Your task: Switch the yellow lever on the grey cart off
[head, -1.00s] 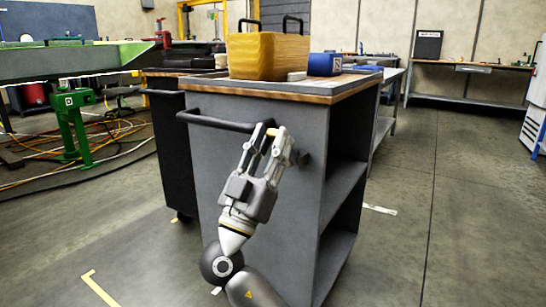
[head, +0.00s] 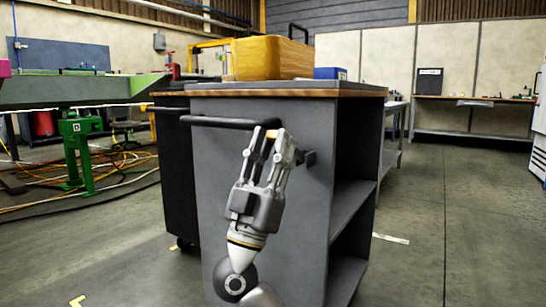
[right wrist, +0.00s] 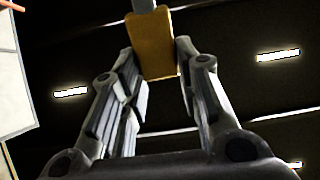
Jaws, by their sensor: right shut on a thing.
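The grey cart (head: 222,168) stands in the middle of the head view, with a dark bar handle (head: 222,122) along its near side. My right gripper (head: 272,138) is at the cart's side by the right end of this handle. Its fingers are shut on the yellow lever (head: 267,149), which is mostly hidden by them in the head view. In the right wrist view the lever (right wrist: 154,48) shows as a yellow block between the two fingertips, with a grey part beyond it. My left gripper is not in view.
A yellow bin (head: 268,58) and a blue box (head: 330,73) stand on the cart's top. A dark cabinet (head: 172,165) is close behind on the left. A green stand (head: 78,150) and loose cables are farther left. The floor on the right is open.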

